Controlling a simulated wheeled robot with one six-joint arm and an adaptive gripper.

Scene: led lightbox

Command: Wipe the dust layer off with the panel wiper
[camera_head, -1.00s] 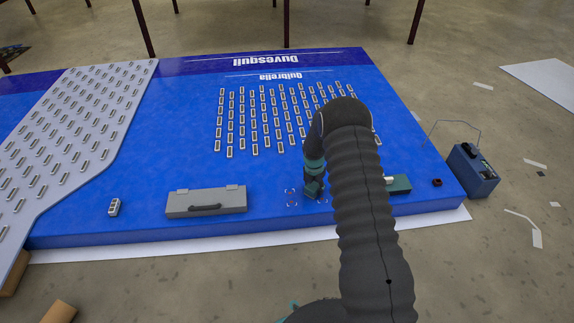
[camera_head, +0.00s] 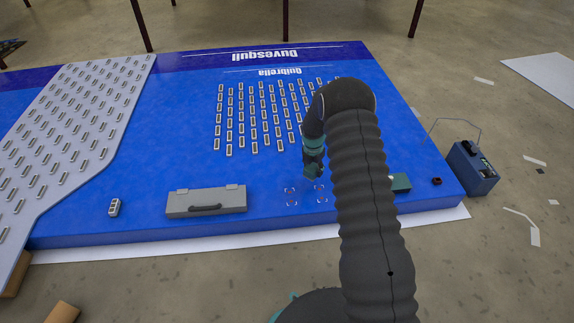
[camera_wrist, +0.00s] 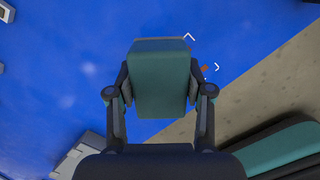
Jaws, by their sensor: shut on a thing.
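My gripper (camera_head: 313,174) is over the blue panel (camera_head: 130,220), right of its middle. In the wrist view it is shut on a teal block (camera_wrist: 160,80), which appears to be the panel wiper. The block sits between both fingers, and its underside is hidden. Small bracketed marks (camera_head: 291,196) lie on the panel just below my gripper in the head view. One such mark with a reddish spot (camera_wrist: 205,69) shows beside the block in the wrist view. I cannot clearly make out a dust layer; only faint pale blotches (camera_wrist: 66,101) show on the blue surface.
A grey case (camera_head: 206,200) and a small white block (camera_head: 114,207) lie near the panel's front edge. Rows of small modules (camera_head: 253,120) fill the middle. A teal item (camera_head: 401,183) is partly behind my arm. A blue toolbox (camera_head: 473,168) stands on the floor at right.

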